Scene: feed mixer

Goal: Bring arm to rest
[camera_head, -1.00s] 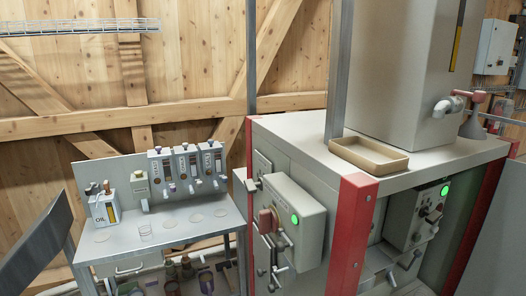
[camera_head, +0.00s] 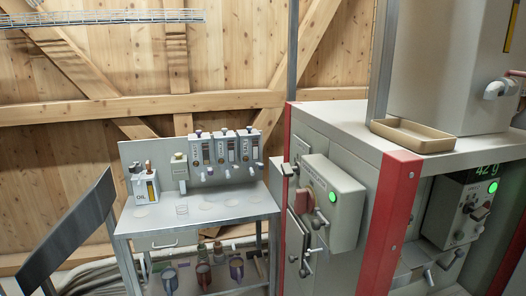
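No part of my arm or gripper can be made out in the head view, so its pose and whether it is open or shut are hidden from me. The feed mixer housing (camera_head: 335,130) stands on the right with red corner posts (camera_head: 390,220). A control box (camera_head: 335,200) with a red knob and a lit green light is on its front. A second control box (camera_head: 465,210) with a green light and a green digital display sits in the recess on the right.
A tan tray (camera_head: 412,135) lies on the housing top. A dark slanted bar (camera_head: 70,230) stands at left.

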